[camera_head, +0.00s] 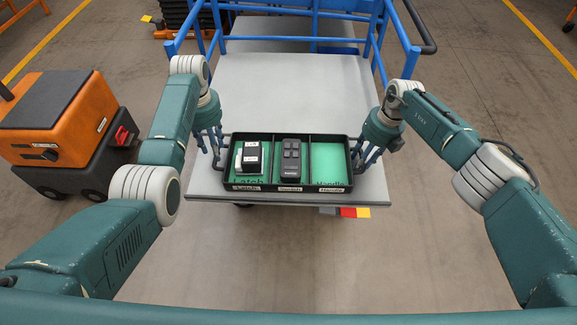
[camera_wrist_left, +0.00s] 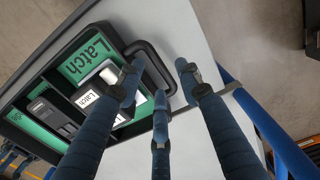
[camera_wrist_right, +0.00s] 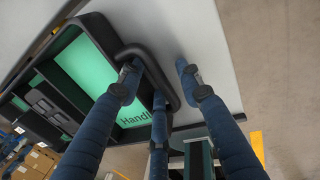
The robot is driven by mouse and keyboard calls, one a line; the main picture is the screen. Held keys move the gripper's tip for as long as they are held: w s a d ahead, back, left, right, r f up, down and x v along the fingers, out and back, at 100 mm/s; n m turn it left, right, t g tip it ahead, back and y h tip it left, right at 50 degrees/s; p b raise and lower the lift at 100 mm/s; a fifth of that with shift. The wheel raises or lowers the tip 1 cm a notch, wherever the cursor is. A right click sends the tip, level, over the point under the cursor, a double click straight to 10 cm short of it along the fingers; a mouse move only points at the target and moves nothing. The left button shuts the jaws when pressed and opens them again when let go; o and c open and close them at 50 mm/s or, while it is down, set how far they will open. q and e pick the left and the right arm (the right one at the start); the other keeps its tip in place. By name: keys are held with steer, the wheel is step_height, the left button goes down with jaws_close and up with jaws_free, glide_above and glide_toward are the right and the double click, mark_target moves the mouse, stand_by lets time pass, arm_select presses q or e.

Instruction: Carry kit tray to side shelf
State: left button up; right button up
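The kit tray (camera_head: 268,187) is black with green-lined compartments and sits level on the near end of a grey cart deck. Its left compartment, marked Latch, holds a black-and-white box (camera_head: 251,157). The middle one holds a dark device with buttons (camera_head: 291,159). The right one, marked Handle, shows bare green lining. My left gripper (camera_head: 217,160) is at the tray's left handle (camera_wrist_left: 152,62), fingers apart on both sides of the bar. My right gripper (camera_head: 359,160) is likewise at the right handle (camera_wrist_right: 150,65), fingers spread around it. I cannot make out the side shelf.
The grey deck (camera_head: 295,85) is clear behind the tray, with blue rails (camera_head: 318,8) at its far end. An orange-and-black machine (camera_head: 65,130) stands on the floor at left. Open floor lies at right, with a yellow line (camera_head: 540,35).

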steer(key=shift+r, duration=0.25)
arm_select(q)
step_height(320, 180, up, 7)
arm_select(e)
step_height(320, 180, up, 11)
steer(key=d, duration=0.2)
steer(key=shift+d+r, duration=0.15)
stand_by(0.4)
